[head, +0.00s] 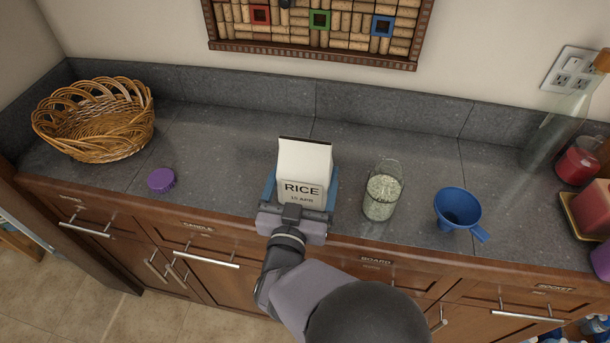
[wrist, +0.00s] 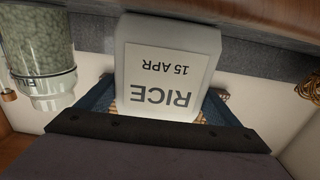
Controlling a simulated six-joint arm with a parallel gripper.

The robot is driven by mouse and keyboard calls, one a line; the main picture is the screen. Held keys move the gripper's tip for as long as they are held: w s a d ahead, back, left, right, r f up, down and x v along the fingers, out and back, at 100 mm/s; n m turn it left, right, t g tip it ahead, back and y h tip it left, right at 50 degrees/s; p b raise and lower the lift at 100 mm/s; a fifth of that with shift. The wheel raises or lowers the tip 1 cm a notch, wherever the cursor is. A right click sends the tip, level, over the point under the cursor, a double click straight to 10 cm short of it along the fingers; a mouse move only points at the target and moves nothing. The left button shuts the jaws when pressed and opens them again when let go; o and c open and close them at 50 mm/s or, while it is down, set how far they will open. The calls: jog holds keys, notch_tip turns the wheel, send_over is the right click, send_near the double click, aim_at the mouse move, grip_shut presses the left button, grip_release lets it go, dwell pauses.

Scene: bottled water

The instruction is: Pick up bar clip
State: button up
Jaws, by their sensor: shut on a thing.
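A white rice bag (head: 303,158), labelled "RICE 15 APR", is between the two blue fingers of my gripper (head: 301,186), near the counter's front edge. The wrist view shows the same bag (wrist: 168,80), upside down, with a finger on each side of it. My gripper (wrist: 163,112) is shut on the bag. I cannot make out a separate bar clip for certain; a thin dark strip shows along the bag's top edge in the head view. I cannot tell whether the bag's base touches the counter.
A purple lid (head: 162,179) and wicker basket (head: 95,118) are left. Bottles and candles crowd the right end. The counter (head: 225,130) behind the bag is clear.

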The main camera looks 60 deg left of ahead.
aim_at(304, 143)
jog(key=shift+r+b, duration=0.6)
jog(key=shift+r, duration=4.45)
jog(key=shift+f+p, duration=0.7)
jog(key=shift+f, duration=4.1)
jog(key=shift+f, duration=0.1)
jog(key=shift+f, duration=0.15)
jog(key=o, duration=1.2)
jog(key=shift+r+b+v, duration=0.1)
jog(key=shift+b+v, duration=0.65)
jog(key=shift+v, duration=1.1)
jog(key=shift+r+b+v, duration=0.15)
jog(key=shift+b+v, duration=0.55)
jog(key=shift+v, duration=1.15)
